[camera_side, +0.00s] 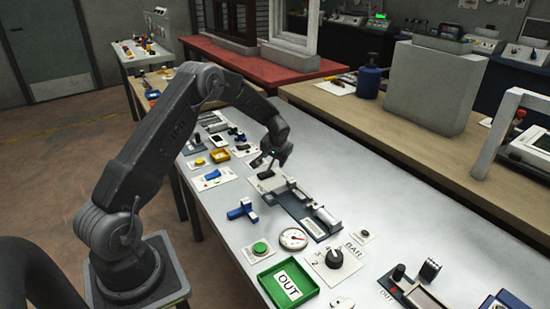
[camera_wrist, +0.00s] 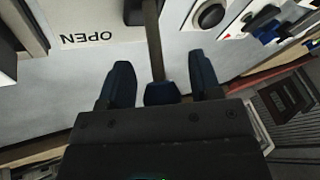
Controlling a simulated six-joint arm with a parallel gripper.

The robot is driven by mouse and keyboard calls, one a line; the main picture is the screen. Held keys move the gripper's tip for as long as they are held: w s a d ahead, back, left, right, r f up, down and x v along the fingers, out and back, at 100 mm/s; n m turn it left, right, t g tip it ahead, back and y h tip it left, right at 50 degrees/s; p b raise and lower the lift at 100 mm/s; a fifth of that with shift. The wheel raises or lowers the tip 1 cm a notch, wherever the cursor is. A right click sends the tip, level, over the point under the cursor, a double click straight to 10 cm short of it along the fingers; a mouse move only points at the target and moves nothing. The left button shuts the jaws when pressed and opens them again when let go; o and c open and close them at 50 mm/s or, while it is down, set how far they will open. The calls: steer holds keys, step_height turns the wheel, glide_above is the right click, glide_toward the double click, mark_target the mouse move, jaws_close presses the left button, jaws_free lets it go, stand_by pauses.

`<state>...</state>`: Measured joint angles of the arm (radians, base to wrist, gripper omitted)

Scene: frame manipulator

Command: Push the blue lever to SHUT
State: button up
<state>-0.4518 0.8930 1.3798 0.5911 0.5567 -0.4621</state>
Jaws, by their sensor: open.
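My gripper (camera_side: 266,163) is over the middle of the grey bench, low over a pale panel (camera_side: 262,185). In the wrist view my gripper (camera_wrist: 159,62) shows two dark fingers set apart. A narrow brownish-grey bar (camera_wrist: 153,35) runs down between them to a dark blue block (camera_wrist: 162,93), which looks like the lever's grip. I cannot tell whether either finger touches it. A white plate marked OPEN (camera_wrist: 88,38) lies to the left of the bar, its letters upside down. No SHUT marking is readable in either view. In the side view my gripper hides much of the lever.
A dark slide-like fixture (camera_side: 300,203) stands just right of the panel. A blue valve-shaped part (camera_side: 242,209) is on the nearer side.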

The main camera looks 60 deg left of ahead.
jaws_close()
stand_by(0.6)
